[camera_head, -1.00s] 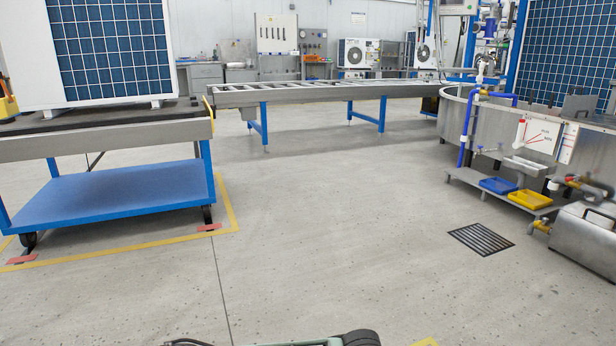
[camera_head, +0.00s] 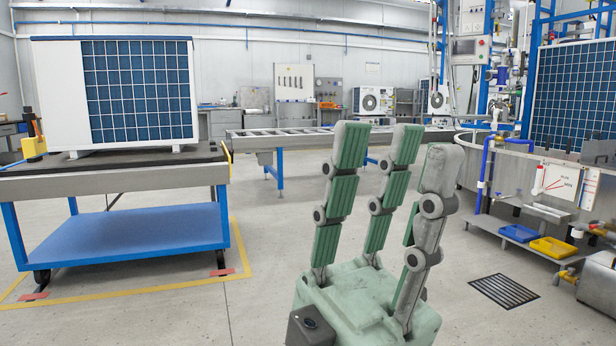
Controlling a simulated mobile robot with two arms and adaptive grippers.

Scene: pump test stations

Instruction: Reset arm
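My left gripper (camera_head: 398,150) stands upright in the lower middle of the head view, its green and grey palm at the bottom. Its three jointed fingers point up and are spread apart, with nothing between them. It is in free air in front of the floor and the roller conveyor. My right gripper is not in view.
A blue cart (camera_head: 140,238) at the left bears a white unit with a blue grid front (camera_head: 120,94). A roller conveyor (camera_head: 262,142) runs behind my gripper. A round metal tank (camera_head: 540,172) is at the right, with blue (camera_head: 519,233) and yellow (camera_head: 553,248) trays. The floor between is clear.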

